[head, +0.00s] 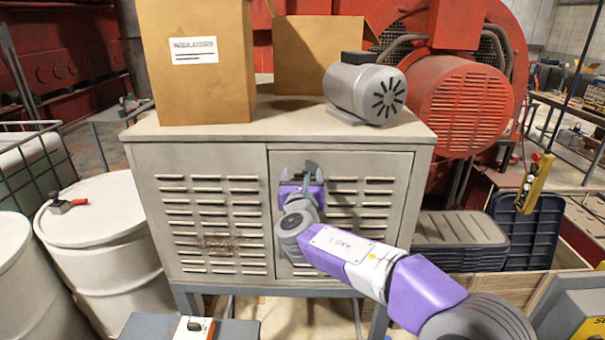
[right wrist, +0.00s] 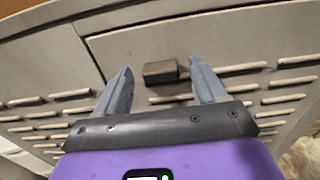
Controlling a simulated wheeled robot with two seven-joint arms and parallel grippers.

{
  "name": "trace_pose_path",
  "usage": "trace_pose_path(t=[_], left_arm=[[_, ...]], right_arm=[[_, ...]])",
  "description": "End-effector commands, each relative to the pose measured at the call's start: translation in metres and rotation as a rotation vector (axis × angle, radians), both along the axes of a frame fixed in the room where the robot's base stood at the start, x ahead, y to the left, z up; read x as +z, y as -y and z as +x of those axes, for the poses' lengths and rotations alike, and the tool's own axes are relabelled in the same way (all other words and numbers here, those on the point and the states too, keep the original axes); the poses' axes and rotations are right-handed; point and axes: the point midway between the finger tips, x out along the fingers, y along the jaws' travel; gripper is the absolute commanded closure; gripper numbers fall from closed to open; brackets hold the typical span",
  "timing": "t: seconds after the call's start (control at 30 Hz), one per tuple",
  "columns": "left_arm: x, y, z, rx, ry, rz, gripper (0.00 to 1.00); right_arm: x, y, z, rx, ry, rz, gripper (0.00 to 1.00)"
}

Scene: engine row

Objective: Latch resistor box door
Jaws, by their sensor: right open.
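The resistor box (head: 205,205) is a grey metal cabinet with louvred panels. Its right-hand door (head: 385,185) looks flush with the front in the head view. My right gripper (head: 301,172) is in front of that door near its left edge. In the right wrist view the gripper (right wrist: 160,85) is open, with a small dark latch handle (right wrist: 160,72) between and just beyond its fingertips. The handle appears apart from both fingers. In the head view the gripper mostly hides the handle. My left gripper is not in view.
A cardboard box marked insulators (head: 205,85), another carton (head: 310,60) and a grey motor (head: 362,92) stand on the cabinet top (head: 270,128). White drums (head: 105,235) stand at left. Dark stacked crates (head: 460,240) are at right.

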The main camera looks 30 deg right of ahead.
Motion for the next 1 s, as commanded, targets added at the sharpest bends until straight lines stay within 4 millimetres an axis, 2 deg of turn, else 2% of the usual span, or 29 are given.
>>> trace_pose_path(t=[0.13, 0.4, 0.47, 0.77, 0.8, 1.0], left_arm=[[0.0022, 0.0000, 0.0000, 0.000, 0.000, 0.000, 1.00], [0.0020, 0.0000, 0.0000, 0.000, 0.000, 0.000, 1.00], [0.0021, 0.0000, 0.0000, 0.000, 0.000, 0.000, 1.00], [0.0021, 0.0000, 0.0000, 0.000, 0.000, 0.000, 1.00], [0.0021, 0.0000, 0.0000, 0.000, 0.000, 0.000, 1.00], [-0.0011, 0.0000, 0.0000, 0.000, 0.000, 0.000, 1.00]], right_arm=[[-0.0002, 0.0061, 0.0094, 0.000, -0.001, 0.000, 0.30], [-0.0006, 0.0068, 0.0106, 0.000, 0.000, 0.001, 0.30], [-0.0006, 0.0067, 0.0107, 0.001, 0.000, 0.001, 0.37], [-0.0006, 0.0066, 0.0106, 0.000, 0.000, 0.001, 0.83], [-0.0006, 0.0066, 0.0106, 0.000, 0.000, 0.001, 0.86], [-0.0011, 0.0068, 0.0105, 0.000, 0.009, 0.014, 0.86]])
